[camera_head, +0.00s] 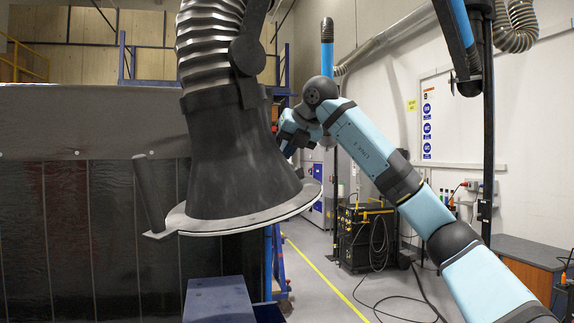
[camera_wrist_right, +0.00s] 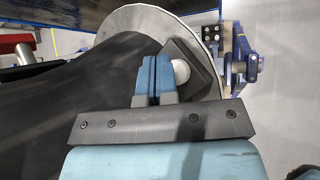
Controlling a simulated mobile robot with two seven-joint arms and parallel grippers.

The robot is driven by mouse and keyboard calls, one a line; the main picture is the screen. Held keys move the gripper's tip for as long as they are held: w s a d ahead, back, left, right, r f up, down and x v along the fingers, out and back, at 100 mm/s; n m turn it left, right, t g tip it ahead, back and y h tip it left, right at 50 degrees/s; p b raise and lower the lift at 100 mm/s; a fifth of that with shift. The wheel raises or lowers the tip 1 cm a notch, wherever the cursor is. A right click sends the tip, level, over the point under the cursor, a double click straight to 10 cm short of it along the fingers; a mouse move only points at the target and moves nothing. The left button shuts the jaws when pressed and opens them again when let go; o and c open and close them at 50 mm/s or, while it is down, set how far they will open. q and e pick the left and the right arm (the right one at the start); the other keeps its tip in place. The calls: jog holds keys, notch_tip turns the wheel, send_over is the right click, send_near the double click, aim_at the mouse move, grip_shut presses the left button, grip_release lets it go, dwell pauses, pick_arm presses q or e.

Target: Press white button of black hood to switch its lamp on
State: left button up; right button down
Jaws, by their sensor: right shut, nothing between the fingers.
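The black hood (camera_head: 232,150) hangs from a ribbed duct in the middle of the head view, with a grey flange round its lower edge. It fills the left of the right wrist view (camera_wrist_right: 45,105). The white button (camera_wrist_right: 181,73) is a round knob on a dark square block (camera_wrist_right: 203,70) on the hood. My right gripper (camera_wrist_right: 154,60) is shut and empty. Its blue fingertips appear just left of the button and partly overlap its edge; I cannot tell whether they touch. In the head view the hood hides the fingertips. My left gripper is in neither view. The lamp is not visible.
A dark curtained screen (camera_head: 90,220) stands behind the hood on the left. A black welding machine (camera_head: 367,235) with loose cables stands on the floor at the right. A blue fixture (camera_wrist_right: 243,65) shows beyond the flange.

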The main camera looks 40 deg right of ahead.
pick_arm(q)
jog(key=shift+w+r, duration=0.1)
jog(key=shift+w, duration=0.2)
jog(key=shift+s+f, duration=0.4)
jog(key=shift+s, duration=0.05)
pick_arm(e)
jog(key=shift+d+f, duration=0.1)
jog(key=shift+f, duration=0.3)
jog(key=shift+a+r+p, duration=0.2)
jog(key=shift+r+p, duration=0.45)
jog(key=shift+r, duration=0.25)
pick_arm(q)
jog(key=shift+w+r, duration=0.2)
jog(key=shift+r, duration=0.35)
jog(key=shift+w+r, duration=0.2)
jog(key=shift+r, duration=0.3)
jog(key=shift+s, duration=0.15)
